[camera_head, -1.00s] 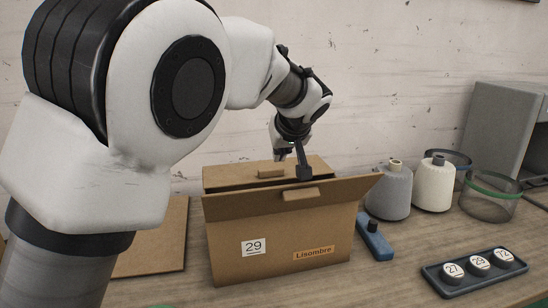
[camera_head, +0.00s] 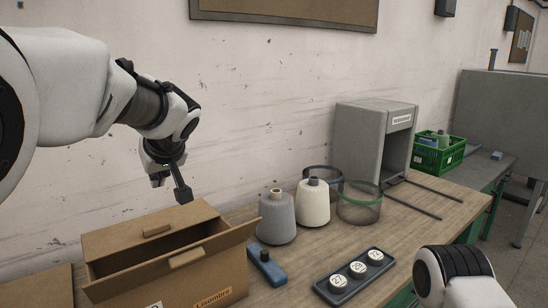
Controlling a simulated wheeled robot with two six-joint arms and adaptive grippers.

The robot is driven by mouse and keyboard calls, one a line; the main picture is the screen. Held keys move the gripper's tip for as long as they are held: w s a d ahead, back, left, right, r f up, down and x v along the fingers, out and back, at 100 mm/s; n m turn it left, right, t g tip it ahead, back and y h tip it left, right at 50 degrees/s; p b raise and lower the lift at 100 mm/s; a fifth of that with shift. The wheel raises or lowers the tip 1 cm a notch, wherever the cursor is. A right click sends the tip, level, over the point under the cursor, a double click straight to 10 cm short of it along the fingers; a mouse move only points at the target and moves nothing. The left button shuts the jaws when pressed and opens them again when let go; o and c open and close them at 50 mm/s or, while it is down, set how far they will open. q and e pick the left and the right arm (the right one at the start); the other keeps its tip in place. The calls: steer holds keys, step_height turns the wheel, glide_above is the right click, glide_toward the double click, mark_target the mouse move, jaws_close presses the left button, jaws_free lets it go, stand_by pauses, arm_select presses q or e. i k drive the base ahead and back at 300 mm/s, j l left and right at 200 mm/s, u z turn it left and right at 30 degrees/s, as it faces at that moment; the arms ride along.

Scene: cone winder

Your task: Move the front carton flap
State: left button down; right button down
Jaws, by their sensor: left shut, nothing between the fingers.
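The brown carton (camera_head: 172,291) stands at the lower left on the table, its lower part cut off by the picture edge. Its front flap (camera_head: 215,247), with a small tab, tilts up and outward along the front edge. A dark gap separates it from the back flap (camera_head: 125,235), which lies over the rear part and also has a tab. My left gripper (camera_head: 183,194) is shut and empty, pointing down just above the carton's back right corner, apart from the front flap. Part of my right arm shows at the lower right; its gripper is out of view.
A grey cone (camera_head: 276,220) and a cream cone (camera_head: 313,204) stand right of the carton, with a blue tool (camera_head: 266,267) before them. A tray (camera_head: 352,276) of numbered discs lies at front. Behind are wire-like round containers, a grey machine (camera_head: 361,140) and a green crate (camera_head: 440,157).

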mark_target(98, 291)
steer(key=k+l, duration=0.8)
steer(key=l, duration=0.15)
